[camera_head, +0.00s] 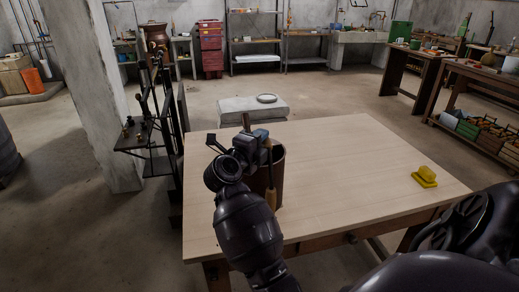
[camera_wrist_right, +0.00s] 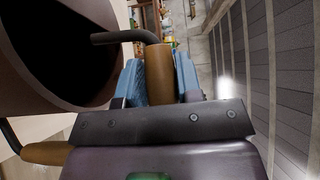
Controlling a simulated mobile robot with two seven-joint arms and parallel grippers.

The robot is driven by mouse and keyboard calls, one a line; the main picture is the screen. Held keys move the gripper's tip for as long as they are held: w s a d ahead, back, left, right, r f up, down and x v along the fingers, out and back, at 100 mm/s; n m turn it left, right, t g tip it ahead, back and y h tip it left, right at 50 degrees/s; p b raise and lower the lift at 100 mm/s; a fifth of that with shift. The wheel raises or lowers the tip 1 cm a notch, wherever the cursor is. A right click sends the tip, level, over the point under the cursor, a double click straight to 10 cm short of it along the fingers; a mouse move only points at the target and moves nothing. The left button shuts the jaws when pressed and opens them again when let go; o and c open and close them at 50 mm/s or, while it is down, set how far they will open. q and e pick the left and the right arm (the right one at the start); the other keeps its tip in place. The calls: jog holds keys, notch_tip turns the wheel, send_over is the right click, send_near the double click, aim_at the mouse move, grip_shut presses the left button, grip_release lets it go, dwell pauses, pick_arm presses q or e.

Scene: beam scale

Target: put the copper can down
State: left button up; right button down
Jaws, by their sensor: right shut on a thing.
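The copper can (camera_head: 279,165) shows as a brown, open-topped vessel at the left part of the wooden table (camera_head: 350,165), partly hidden behind my right gripper. It has side handles with wooden grips. My right gripper (camera_head: 256,142) is shut on one wooden grip at the can's side. In the right wrist view, the blue fingers (camera_wrist_right: 158,80) close around this brown grip, and the can's dark open mouth (camera_wrist_right: 65,45) is at the left. The can looks upright; whether its base touches the table cannot be told. My left gripper is not in view.
A yellow object (camera_head: 425,177) sits at the table's right. A dark beam scale (camera_head: 155,125) stands left of the table, near a concrete pillar (camera_head: 95,90). A low concrete block (camera_head: 252,108) is behind. The middle of the table is clear.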

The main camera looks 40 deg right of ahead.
jog(key=shift+f, duration=0.8)
jog(key=c, duration=0.8)
grip_release()
jog(key=shift+f, duration=0.2)
